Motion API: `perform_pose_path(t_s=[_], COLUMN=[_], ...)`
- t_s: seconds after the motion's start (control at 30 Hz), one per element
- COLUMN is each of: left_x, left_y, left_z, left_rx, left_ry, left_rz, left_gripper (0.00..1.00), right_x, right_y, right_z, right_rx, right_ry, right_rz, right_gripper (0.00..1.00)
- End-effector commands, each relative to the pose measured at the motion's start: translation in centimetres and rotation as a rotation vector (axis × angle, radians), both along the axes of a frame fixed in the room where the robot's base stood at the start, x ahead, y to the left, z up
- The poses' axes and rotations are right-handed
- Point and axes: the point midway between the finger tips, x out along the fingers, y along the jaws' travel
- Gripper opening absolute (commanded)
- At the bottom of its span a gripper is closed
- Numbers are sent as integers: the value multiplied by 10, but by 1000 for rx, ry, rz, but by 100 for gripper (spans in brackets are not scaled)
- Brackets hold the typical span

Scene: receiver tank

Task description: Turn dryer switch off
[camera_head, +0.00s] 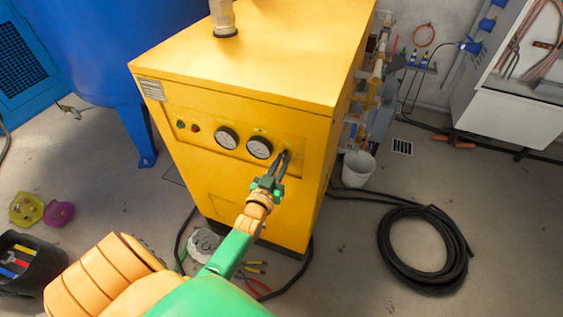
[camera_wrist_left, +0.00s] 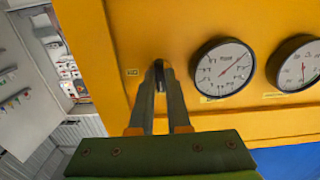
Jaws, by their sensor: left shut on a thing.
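The yellow dryer (camera_head: 225,110) stands in the middle of the head view. Its front panel has two round gauges, a green and a red light at the left, and the switch at the right end. My left gripper (camera_head: 286,155) reaches the panel just right of the gauges, its fingers touching or nearly touching it. In the left wrist view the left gripper (camera_wrist_left: 159,68) is shut on the small dark dryer switch (camera_wrist_left: 160,76), which is mostly hidden between the fingertips. The switch's exact angle cannot be told. My right gripper is in neither view.
A blue tank (camera_head: 110,40) stands left of the dryer. A coiled black hose (camera_head: 395,245) lies on the floor at right, near a white bucket (camera_head: 358,168). Pliers and a black tool bucket (camera_head: 40,280) are low at left. Pipes and valves line the dryer's right side.

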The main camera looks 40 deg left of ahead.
Motion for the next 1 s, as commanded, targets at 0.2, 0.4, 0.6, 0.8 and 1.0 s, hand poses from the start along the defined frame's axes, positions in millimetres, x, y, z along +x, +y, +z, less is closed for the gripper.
perform_pose_path(t_s=[0.2,0.4,0.6,0.8,1.0], left_x=[1,1,1,-17,-57], left_y=[1,0,0,-4,-14], left_z=[4,3,2,1,1], left_rx=[-1,0,-1,-2,-1], left_ry=[-10,-9,-5,0,-2], left_rz=[1,1,1,0,1], left_gripper=[0,45,45,45,45], right_x=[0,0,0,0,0], right_y=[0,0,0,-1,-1], right_z=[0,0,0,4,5], right_rx=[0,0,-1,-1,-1], right_ry=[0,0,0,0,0], right_rz=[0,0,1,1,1], right_gripper=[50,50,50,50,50])
